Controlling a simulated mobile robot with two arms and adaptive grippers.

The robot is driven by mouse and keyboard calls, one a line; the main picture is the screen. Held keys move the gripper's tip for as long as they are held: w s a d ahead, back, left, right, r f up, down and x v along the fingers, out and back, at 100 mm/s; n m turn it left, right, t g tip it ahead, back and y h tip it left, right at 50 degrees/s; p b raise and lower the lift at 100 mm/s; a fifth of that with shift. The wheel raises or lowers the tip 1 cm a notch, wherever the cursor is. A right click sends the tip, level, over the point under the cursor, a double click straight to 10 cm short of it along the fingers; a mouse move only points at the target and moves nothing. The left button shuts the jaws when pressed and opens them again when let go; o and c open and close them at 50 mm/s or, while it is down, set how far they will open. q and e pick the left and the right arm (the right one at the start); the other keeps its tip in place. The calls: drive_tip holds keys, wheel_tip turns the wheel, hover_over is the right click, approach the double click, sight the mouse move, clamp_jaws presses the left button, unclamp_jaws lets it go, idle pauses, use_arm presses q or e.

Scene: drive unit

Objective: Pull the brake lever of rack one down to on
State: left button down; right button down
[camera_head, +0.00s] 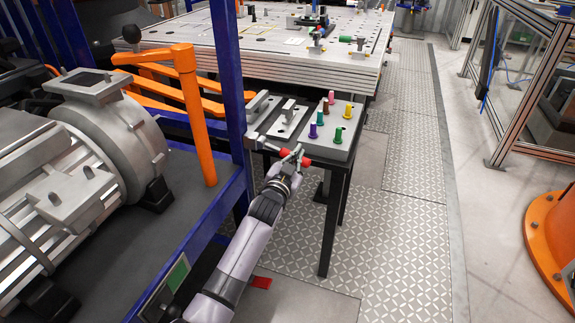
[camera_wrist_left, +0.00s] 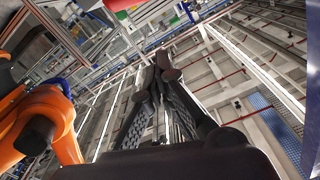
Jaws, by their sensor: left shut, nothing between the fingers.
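A short grey bar with red sections (camera_head: 283,153) juts sideways from near the blue post (camera_head: 228,70); it looks like the brake lever, but its on/off position cannot be read. My left gripper (camera_head: 293,160) is at the outer end of this bar, close to the red parts. I cannot tell whether they touch. In the left wrist view the dark fingers of my left gripper (camera_wrist_left: 166,72) meet at the tips, shut with nothing between them. My right gripper is not in view.
A grey motor (camera_head: 60,190) sits on the blue rack beside an orange upright arm (camera_head: 195,120). A small black-legged table (camera_head: 335,165) with coloured pegs (camera_head: 320,115) stands just behind my gripper. Patterned floor (camera_head: 400,230) to the right is clear.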

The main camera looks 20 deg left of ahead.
use_arm(q)
drive_tip(key=s, duration=0.6)
drive_tip(key=shift+s+a+f, duration=0.25)
drive_tip(key=shift+s+a, duration=0.1)
drive_tip(key=shift+a, duration=0.05)
